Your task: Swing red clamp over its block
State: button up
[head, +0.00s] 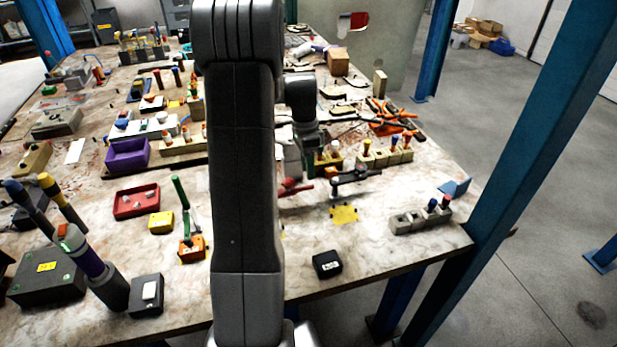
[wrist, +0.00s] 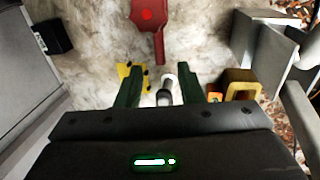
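The red clamp (head: 292,187) shows in the head view just right of my arm, with part of it hidden behind the arm. In the wrist view the red clamp (wrist: 148,16) is at the top, its narrow bar pointing down toward the fingers. My gripper (wrist: 160,82) has its two green fingers apart. A white and grey post (wrist: 166,85) appears between them, with gaps at both sides; I cannot tell its depth. A yellow piece (wrist: 126,76) with dark spots lies by the left finger. I cannot tell which block is the clamp's own.
A dark lever (head: 350,180) lies right of the red clamp. A yellow patch (head: 344,214) and a black box (head: 327,264) are nearer. A grey block with pegs (head: 420,218) stands at the right. An orange-yellow bracket (wrist: 241,87) is beside the right finger.

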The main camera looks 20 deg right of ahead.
aim_at(286, 192)
jog(key=shift+s+f, duration=0.2)
jog(key=shift+f, duration=0.9)
jog(key=shift+s+f, duration=0.2)
jog(key=shift+f, duration=0.85)
jog(key=shift+c, duration=0.4)
grip_shut()
